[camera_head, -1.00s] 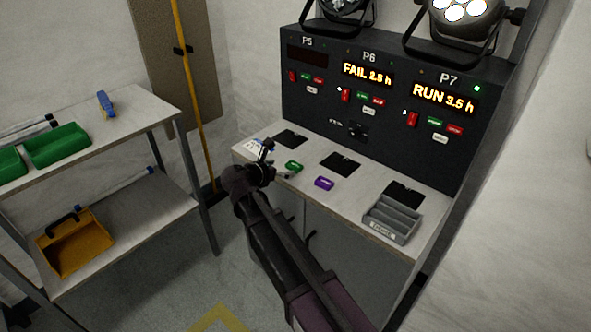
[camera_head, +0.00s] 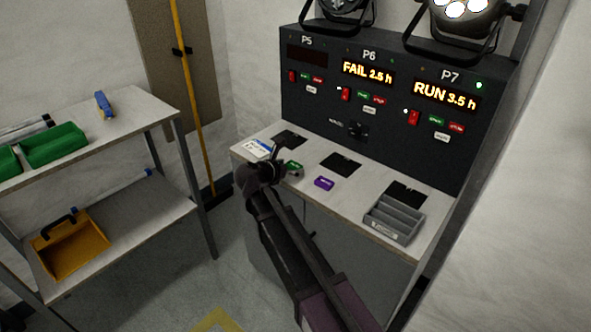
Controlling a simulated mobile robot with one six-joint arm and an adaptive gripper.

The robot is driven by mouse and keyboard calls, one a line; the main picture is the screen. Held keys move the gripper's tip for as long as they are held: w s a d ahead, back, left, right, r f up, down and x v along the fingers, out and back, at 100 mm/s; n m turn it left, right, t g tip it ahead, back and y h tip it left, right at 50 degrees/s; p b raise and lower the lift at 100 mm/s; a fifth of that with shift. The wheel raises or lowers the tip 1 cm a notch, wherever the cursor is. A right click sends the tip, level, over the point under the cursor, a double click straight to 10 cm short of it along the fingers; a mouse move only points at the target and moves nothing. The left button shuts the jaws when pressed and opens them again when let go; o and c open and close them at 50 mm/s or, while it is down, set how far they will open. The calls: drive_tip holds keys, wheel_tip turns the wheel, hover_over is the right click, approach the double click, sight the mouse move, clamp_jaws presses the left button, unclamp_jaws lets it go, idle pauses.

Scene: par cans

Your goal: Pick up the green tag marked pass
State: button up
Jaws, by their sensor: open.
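A small green tag (camera_head: 294,167) lies on the pale bench top (camera_head: 345,190), left of a purple tag (camera_head: 324,183). Its lettering is too small to read. My gripper (camera_head: 284,164) is low over the bench at the left edge of the green tag, beside or partly over it. The jaws are open and small in view. I cannot tell whether they touch the tag.
A grey divided tray (camera_head: 394,222) stands at the bench's right. Black pads (camera_head: 341,164) lie along the back, below the dark panel (camera_head: 390,110). A white and blue card (camera_head: 258,148) lies left of my gripper. A shelf (camera_head: 110,135) stands at left.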

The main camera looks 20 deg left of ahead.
sight(291, 167)
drive_tip(key=shift+c, duration=0.2)
drive_tip(key=c, duration=0.8)
drive_tip(key=shift+r, duration=0.2)
wheel_tip(291, 167, up, 4)
drive_tip(key=p, duration=0.4)
drive_tip(key=shift+f, duration=0.1)
drive_tip(key=shift+s+d+r+p, duration=0.15)
drive_tip(key=shift+s, duration=2.55)
drive_tip(key=shift+s+d+r+p, duration=0.1)
drive_tip(key=shift+s+d+p, duration=0.1)
drive_tip(key=shift+s, duration=2.45)
drive_tip(key=shift+s+d+r+p, duration=0.15)
drive_tip(key=shift+s, duration=2.55)
